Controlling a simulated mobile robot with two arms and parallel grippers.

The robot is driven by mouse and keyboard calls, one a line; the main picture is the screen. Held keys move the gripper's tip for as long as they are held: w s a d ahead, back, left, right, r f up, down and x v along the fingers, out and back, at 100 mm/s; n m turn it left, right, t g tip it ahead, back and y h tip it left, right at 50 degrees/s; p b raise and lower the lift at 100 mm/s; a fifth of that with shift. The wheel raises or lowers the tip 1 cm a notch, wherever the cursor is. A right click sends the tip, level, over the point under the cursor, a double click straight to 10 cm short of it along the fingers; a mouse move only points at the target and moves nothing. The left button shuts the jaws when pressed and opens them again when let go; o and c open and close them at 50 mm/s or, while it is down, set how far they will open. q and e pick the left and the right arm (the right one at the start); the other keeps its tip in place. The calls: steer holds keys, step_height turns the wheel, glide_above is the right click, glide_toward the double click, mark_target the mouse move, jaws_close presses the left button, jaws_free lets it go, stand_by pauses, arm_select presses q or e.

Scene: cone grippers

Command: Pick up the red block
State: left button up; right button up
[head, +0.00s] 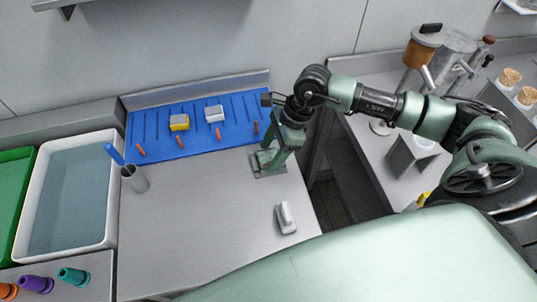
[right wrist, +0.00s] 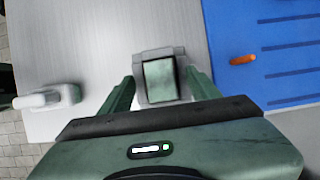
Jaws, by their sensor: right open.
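I make out no red block in either view. My right gripper (head: 270,160) points down at the right side of the metal worktop (head: 205,215), and its jaws are open. In the head view the fingers partly hide this piece. My left gripper is not in view.
A blue ribbed mat (head: 190,145) at the back holds a yellow-sided block (head: 179,123), a white block (head: 214,114) and several orange pieces. A small white-grey object (head: 286,217) lies nearer. A cup (head: 134,180) and water-filled white tub (head: 112,215) stand left. The worktop's middle is clear.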

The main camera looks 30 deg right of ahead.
mark_target(271, 155)
steer(key=c, duration=0.4)
jaws_close()
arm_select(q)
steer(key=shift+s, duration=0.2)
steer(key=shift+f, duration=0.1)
arm_select(e)
steer(key=shift+w+r, duration=0.1)
steer(key=shift+r, duration=0.05)
arm_select(q)
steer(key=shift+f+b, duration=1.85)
steer(key=shift+b, duration=0.1)
arm_select(e)
step_height(271, 155, up, 20)
